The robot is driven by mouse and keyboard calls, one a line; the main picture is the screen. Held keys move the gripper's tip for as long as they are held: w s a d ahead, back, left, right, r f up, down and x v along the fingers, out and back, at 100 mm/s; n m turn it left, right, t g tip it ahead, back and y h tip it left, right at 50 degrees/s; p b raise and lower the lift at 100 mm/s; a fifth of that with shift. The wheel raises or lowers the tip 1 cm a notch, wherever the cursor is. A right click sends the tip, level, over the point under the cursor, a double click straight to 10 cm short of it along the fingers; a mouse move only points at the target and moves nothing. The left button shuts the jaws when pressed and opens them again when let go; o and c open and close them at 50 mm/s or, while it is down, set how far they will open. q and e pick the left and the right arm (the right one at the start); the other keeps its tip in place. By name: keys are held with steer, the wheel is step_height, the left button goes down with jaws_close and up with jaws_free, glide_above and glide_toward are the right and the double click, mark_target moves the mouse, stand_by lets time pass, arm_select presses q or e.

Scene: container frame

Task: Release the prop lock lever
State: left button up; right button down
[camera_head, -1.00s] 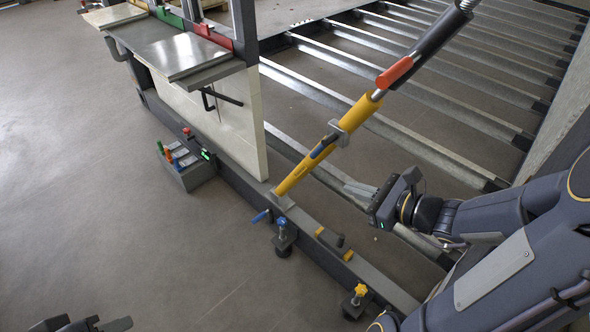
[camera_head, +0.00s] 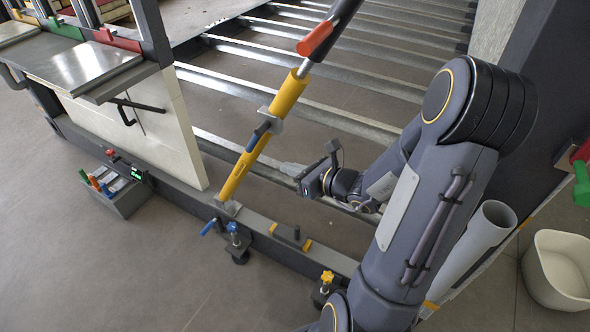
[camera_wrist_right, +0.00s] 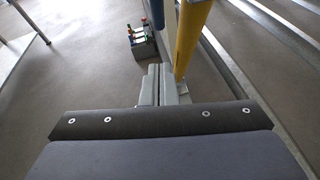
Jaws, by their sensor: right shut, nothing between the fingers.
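The yellow prop (camera_head: 240,172) leans up from the floor rail toward a dark upper tube with a red-orange sleeve (camera_head: 315,38). A dark lever with a blue grip (camera_head: 258,135) lies along the prop just below its grey collar (camera_head: 268,120). My right gripper (camera_head: 287,168) is right of the prop's lower half, below the lever, its fingers shut and empty. In the right wrist view the shut fingers (camera_wrist_right: 158,86) point toward the prop (camera_wrist_right: 190,38), which rises just right of them. My left gripper is not in view.
A grey box with coloured handles (camera_head: 118,192) stands left of the rail. Clamps with blue (camera_head: 236,240) and yellow (camera_head: 326,284) knobs sit along it. Grey slats (camera_head: 330,80) fill the area behind. A white bin (camera_head: 560,268) stands at the right.

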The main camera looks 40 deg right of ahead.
mark_target(256, 139)
steer(key=w+a+b, duration=0.1)
steer(key=w+a, duration=0.1)
steer(key=w, duration=0.7)
